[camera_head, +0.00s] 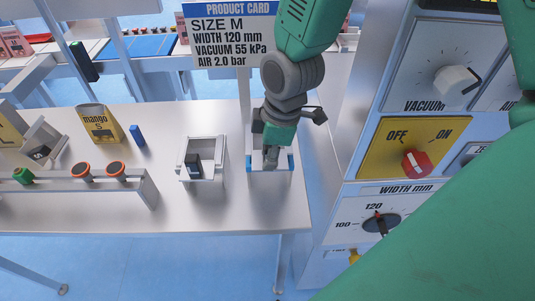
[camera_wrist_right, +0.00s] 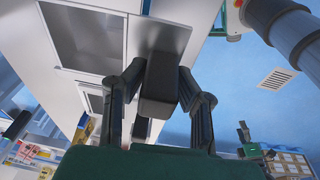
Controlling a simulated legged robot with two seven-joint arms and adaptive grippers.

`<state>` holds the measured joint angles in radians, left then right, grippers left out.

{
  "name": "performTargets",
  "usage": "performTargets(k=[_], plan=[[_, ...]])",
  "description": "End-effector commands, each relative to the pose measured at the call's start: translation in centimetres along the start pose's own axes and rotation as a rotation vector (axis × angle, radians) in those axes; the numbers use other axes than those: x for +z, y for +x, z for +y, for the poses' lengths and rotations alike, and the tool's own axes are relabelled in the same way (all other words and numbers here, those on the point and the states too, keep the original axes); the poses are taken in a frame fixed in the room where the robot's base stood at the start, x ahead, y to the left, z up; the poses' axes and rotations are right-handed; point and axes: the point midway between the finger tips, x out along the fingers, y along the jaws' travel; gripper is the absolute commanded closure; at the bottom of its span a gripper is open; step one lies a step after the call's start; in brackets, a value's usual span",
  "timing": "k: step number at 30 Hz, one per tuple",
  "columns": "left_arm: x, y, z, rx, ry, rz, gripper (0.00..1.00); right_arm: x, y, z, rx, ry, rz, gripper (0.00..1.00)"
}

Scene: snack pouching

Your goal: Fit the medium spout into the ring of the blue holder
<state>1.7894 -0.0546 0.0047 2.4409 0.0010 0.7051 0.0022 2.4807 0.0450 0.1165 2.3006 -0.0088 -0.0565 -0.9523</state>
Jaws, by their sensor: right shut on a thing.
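My right gripper (camera_head: 270,156) points down over the white holder with blue side marks (camera_head: 284,176), which I take to be the blue holder. In the right wrist view my right gripper (camera_wrist_right: 164,100) has its fingers on both sides of a dark block-like thing (camera_wrist_right: 158,92). I cannot tell from its shape whether this is the medium spout. In the head view the fingers cover it and the holder's ring, so I cannot tell whether it touches the ring. My left gripper is out of view.
A second white holder (camera_head: 218,173) with a dark piece in it stands to the left. Further left are a rack (camera_head: 130,187) with green and orange round parts, a mango pouch (camera_head: 100,124) and a small blue block (camera_head: 137,135). The control panel (camera_head: 400,150) rises close on the right.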

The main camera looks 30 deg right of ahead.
Motion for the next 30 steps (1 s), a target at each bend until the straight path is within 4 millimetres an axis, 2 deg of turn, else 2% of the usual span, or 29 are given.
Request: performTargets(k=[2,3,4,13,17,30], plan=[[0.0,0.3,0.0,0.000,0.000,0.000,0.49,0.2,0.6,-0.1,-0.007,0.002,-0.002,1.00],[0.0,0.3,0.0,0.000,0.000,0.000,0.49,0.2,0.6,-0.1,-0.007,0.002,-0.002,0.61],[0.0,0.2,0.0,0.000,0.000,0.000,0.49,0.3,0.6,-0.1,-0.007,0.002,-0.001,0.51],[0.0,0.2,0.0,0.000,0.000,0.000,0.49,0.5,0.6,-0.1,-0.011,0.004,-0.001,0.51],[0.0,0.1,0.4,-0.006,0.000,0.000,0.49,0.5,-0.1,-0.1,-0.009,0.003,0.000,0.51],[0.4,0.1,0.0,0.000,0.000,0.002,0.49,-0.1,-6.8,-1.1,0.010,-0.001,0.000,0.51]])
